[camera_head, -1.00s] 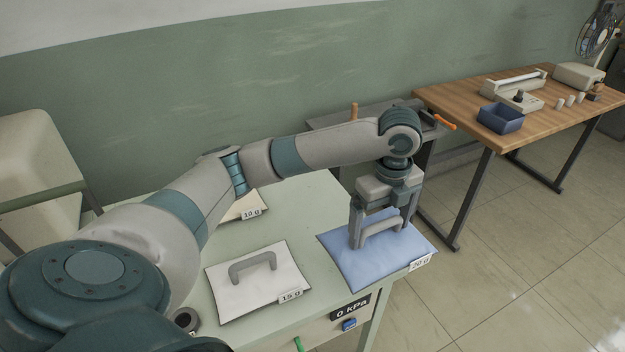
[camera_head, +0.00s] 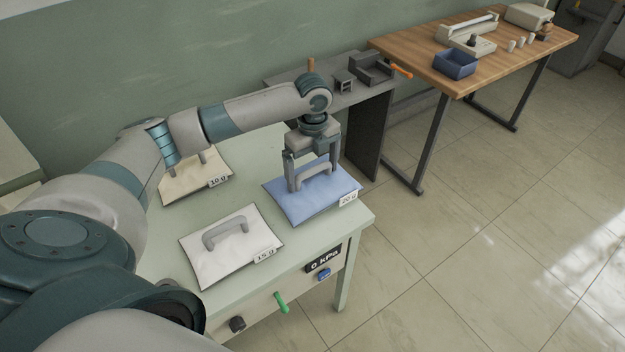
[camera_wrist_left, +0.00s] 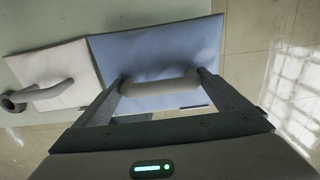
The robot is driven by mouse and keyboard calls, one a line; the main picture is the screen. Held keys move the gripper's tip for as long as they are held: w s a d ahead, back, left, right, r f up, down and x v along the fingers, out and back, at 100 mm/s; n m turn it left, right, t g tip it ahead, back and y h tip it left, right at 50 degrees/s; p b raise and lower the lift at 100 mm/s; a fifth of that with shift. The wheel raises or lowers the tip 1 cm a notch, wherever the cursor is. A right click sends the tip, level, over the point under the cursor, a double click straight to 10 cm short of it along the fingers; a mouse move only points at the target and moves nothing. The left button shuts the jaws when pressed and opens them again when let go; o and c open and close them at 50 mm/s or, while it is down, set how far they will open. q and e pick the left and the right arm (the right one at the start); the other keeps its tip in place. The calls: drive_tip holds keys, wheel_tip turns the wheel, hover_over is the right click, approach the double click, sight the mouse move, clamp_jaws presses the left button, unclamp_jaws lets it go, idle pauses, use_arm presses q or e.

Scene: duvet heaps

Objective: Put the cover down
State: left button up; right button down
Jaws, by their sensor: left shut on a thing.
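The blue cover (camera_head: 305,208) is a flat, cushion-like pad with a grey handle and a "20 g" tag. It is at the right side of the pale green table (camera_head: 320,238), its right corner reaching the table edge in the head view. I cannot tell whether it rests on the top or hovers just above. My left gripper (camera_head: 313,180) is above it, shut on its handle. The wrist view shows the handle (camera_wrist_left: 158,88) between the fingers, with the blue cover (camera_wrist_left: 150,52) beneath. My right gripper is not in view.
A white "15 g" pad (camera_head: 215,262) and a cream "10 g" pad (camera_head: 190,183), both with handles, lie to the left. A "0 kPa" display (camera_head: 325,260) and a green lever (camera_head: 281,302) are on the table front. A wooden table (camera_head: 440,75) stands behind right.

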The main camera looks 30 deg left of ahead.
sight(312, 182)
use_arm(q)
drive_tip(key=shift+f+p, duration=0.8)
drive_tip(key=shift+f, duration=1.2)
drive_tip(key=shift+f, duration=0.1)
drive_tip(key=o, duration=1.1)
drive_tip(key=shift+r+b, duration=0.3)
drive_tip(key=shift+r, duration=0.45)
wheel_tip(312, 182, up, 11)
drive_tip(key=b, duration=0.3)
drive_tip(key=shift+f, duration=0.1)
